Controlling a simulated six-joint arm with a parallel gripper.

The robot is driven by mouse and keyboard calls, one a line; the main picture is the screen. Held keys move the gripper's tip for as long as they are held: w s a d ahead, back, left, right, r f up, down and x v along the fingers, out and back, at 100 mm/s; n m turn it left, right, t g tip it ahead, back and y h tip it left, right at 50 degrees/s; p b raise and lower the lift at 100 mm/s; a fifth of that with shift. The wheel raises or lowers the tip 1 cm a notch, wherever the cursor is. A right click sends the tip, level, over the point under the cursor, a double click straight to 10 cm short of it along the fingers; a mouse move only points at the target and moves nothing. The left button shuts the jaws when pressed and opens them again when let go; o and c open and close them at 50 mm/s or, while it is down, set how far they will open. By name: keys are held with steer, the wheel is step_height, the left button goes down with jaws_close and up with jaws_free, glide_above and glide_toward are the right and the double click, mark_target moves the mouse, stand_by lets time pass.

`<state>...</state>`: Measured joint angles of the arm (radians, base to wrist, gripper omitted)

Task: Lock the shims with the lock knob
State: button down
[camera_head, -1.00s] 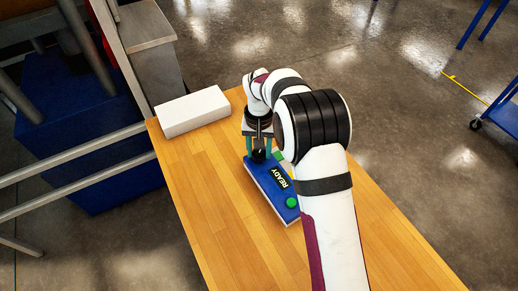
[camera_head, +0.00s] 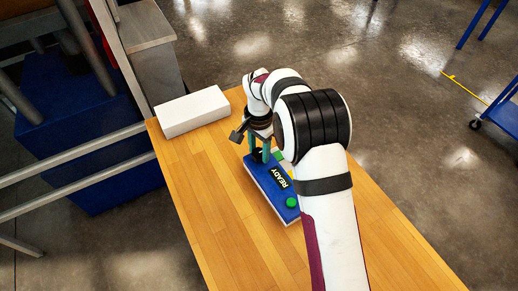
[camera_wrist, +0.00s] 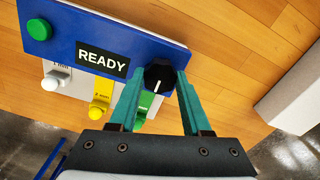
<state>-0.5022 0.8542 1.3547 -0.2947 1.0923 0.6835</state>
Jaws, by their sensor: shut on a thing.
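The black lock knob (camera_wrist: 160,76) with a white pointer line is on a blue panel (camera_wrist: 58,28) in the wrist view. My gripper (camera_wrist: 162,82) is shut on the knob, one teal finger on each side. In the head view, my gripper (camera_head: 264,150) is at the far end of the panel (camera_head: 262,180), and the knob is partly hidden. The wrist view shows a white shim (camera_wrist: 55,78), a yellow shim (camera_wrist: 98,110) and a green shim (camera_wrist: 145,102) along the panel's edge. The green one is partly hidden by a finger.
A green button (camera_wrist: 39,29) and a READY display (camera_wrist: 102,60) are on the panel. A white block (camera_head: 193,111) lies on the wooden table (camera_head: 215,215) at the far left corner. The table left of the panel is clear.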

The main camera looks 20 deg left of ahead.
mark_target(259, 153)
stand_by(0.5)
steer(key=shift+c, duration=1.8)
jaws_free()
step_height(259, 153, up, 16)
steer(key=shift+f, duration=0.1)
steer(key=s+d+r+y, duration=0.1)
steer(key=s+d+r, duration=0.1)
steer(key=s+d, duration=0.6)
steer(key=s+d+r, duration=0.3)
steer(key=s+d, duration=0.5)
steer(key=s+d+f, duration=0.2)
steer(key=s, duration=0.5)
steer(key=s+d+f, duration=0.2)
steer(key=s+f, duration=0.1)
steer(key=s, duration=0.4)
steer(key=shift+f+y, duration=0.35)
steer(key=shift+y, duration=0.05)
